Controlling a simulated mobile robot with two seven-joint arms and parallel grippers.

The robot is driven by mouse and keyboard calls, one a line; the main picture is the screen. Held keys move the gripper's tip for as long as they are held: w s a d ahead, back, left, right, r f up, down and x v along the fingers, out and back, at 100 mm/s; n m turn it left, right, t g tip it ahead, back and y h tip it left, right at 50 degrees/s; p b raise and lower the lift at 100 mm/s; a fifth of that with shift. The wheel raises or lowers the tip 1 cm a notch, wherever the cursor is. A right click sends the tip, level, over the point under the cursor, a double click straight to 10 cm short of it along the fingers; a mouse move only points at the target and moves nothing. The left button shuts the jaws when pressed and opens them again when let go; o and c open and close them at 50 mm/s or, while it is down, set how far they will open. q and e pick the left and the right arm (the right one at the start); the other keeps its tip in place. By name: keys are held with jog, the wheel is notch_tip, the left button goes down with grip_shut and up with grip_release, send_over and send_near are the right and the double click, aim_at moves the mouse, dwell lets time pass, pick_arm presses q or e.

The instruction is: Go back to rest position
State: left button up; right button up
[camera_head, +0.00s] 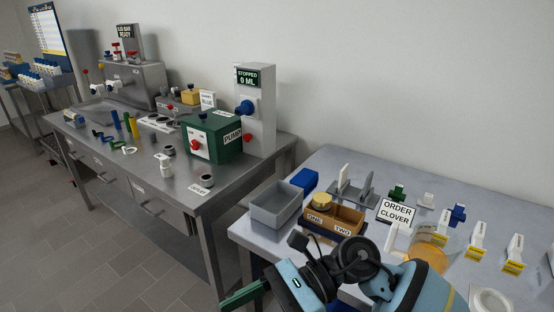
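My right arm comes in from the bottom right, in front of the near steel table (330,160). Its gripper (245,294) points left past the table's front corner, over the floor, with a green finger-like part at its end. I cannot tell whether the fingers are apart, and no held object can be made out. The arm hides part of the table's front and right-hand area. My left gripper is not in view.
The near table holds a grey bin (275,205), a wooden tray (350,221) labelled ONE and TWO, an ORDER CLOVER sign (397,213) and several yellow-labelled pieces. The far bench carries a green PUMP box (212,138) and a STOPPED 0 ML unit (257,110). Tiled floor (100,255) is clear at left.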

jog(key=w+d+f+n+t+h, duration=0.15)
jog(key=d+f+n+t, duration=0.25)
jog(key=n+t, duration=0.55)
jog(key=w+d+f+n+t, duration=0.25)
jog(key=n+t, duration=0.35)
jog(key=n, duration=0.6)
jog(key=w+d+f+n+t+h, duration=0.15)
jog(key=d+f+n+t, duration=0.3)
jog(key=n+t, duration=0.5)
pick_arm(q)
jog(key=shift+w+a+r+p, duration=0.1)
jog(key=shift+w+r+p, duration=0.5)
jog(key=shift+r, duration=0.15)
pick_arm(e)
jog(key=s+d+f+m+g+h, duration=0.4)
jog(key=s+d+f+m, duration=0.2)
jog(key=s+f, duration=0.4)
jog(key=s+d+f+m+g+h, duration=0.5)
jog(key=s+d+f+m, duration=0.2)
jog(key=s+f, duration=0.4)
notch_tip(320, 180, down, 2)
jog(key=shift+d+f+m, duration=0.15)
jog(key=shift+d+m, duration=0.15)
jog(key=shift+m, duration=0.4)
